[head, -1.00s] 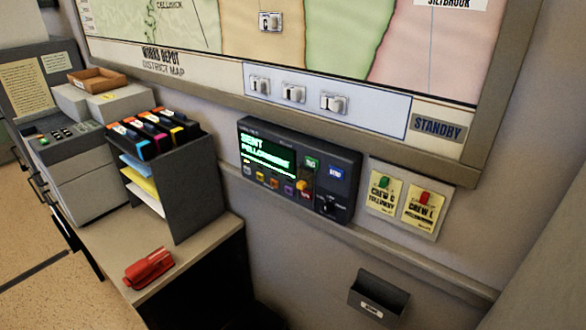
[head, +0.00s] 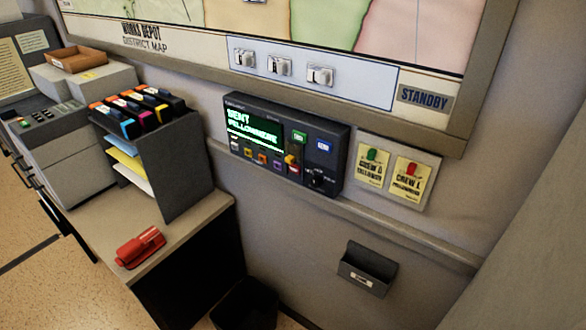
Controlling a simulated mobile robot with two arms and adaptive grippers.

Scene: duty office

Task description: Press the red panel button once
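A dark panel (head: 331,185) is mounted on the wall below the map board, near the middle of the head view. Its lit screen (head: 253,128) shows green text whose first line reads "SENT". A row of small coloured buttons runs under the screen. A small red button (head: 294,170) appears at the right end of this row, just under an orange-yellow one; its exact shape is too small to tell. A green button (head: 299,137) and a blue button (head: 324,146) sit right of the screen. Neither of my grippers is in view.
Two yellow crew cards (head: 408,180) hang right of the panel, and a dark wall holder (head: 367,269) is below. A desk (head: 192,234) at left bears a red stapler (head: 140,247) and a file rack (head: 187,175). The wall before the panel is unobstructed.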

